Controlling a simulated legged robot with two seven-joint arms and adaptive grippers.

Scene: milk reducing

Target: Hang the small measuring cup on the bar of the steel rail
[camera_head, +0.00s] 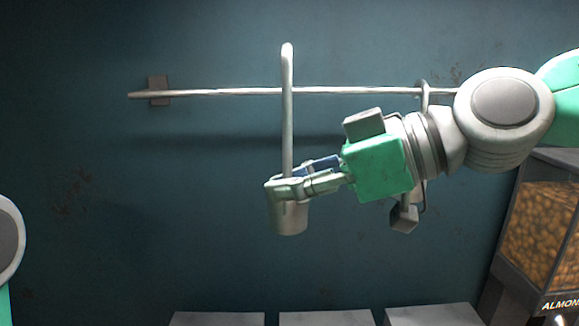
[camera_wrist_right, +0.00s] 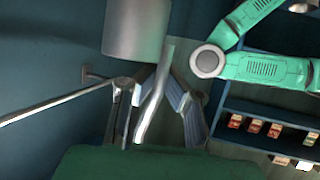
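The small measuring cup (camera_head: 289,220) is a grey metal cup with a long upright handle (camera_head: 287,110). My right gripper (camera_head: 290,189) is shut on the handle just above the cup; the cup and handle also show between the fingers in the right wrist view (camera_wrist_right: 137,28). The steel rail (camera_head: 220,92) runs level along the wall. The handle crosses in front of the bar in the head view, with its curved top above it. I cannot tell whether they touch. My left gripper is out of view; only part of that arm shows at the left edge.
Another hook (camera_head: 424,92) hangs on the rail at right, partly behind my right arm. A bin of almonds (camera_head: 545,225) stands at lower right. Pale blocks (camera_head: 325,318) line the bottom edge. The rail's left part is free. Shelves with small boxes (camera_wrist_right: 254,126) show in the wrist view.

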